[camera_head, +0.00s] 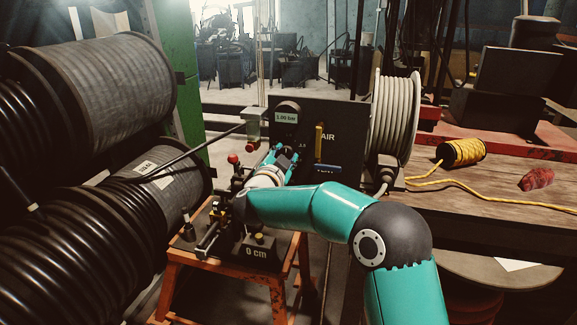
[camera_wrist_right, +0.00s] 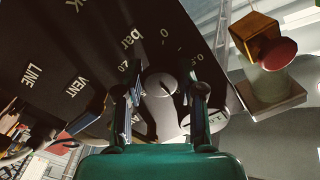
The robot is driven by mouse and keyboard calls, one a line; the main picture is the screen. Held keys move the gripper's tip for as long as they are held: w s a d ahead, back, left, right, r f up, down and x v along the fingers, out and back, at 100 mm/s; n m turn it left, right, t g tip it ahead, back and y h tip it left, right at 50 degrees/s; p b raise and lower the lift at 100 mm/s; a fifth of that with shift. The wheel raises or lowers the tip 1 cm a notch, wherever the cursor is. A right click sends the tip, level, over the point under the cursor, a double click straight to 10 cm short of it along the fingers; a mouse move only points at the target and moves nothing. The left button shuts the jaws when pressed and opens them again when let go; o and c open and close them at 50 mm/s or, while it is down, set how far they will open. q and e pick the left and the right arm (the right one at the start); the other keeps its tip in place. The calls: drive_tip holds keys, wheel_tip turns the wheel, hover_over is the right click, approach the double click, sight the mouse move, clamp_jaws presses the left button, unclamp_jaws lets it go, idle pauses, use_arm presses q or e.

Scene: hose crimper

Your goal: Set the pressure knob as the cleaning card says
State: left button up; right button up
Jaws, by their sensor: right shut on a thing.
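The pressure knob (camera_wrist_right: 160,86) is a round grey knob with a dark pointer mark, on a dark panel (camera_head: 345,132) lettered "bar" with scale numbers around it. My right gripper (camera_wrist_right: 163,98) is shut on the knob, one finger on each side. In the head view my right gripper (camera_head: 282,160) is at the panel's lower left and hides the knob. A small pale display (camera_head: 286,118) above it seems to read 1.00 bar. I cannot make out a cleaning card. My left gripper is not in view.
An orange stand (camera_head: 172,283) holds a black device marked 0 cm. Large hose reels (camera_head: 100,85) crowd the left. A wooden bench (camera_head: 480,190) stands right.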

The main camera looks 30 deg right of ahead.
drive_tip(key=shift+a+f+m+b, duration=0.1)
drive_tip(key=shift+f+m+b, duration=0.05)
drive_tip(key=shift+m+b, duration=2.65)
drive_tip(key=shift+a+f+m+b, duration=0.1)
drive_tip(key=shift+m+b, duration=1.95)
drive_tip(key=shift+m, duration=1.45)
drive_tip(key=o, duration=1.1)
drive_tip(key=shift+d+r, duration=0.1)
drive_tip(key=shift+r, duration=0.05)
drive_tip(key=shift+o, duration=0.2)
drive_tip(key=shift+r, duration=0.15)
drive_tip(key=shift+s, duration=0.1)
drive_tip(key=v, duration=1.2)
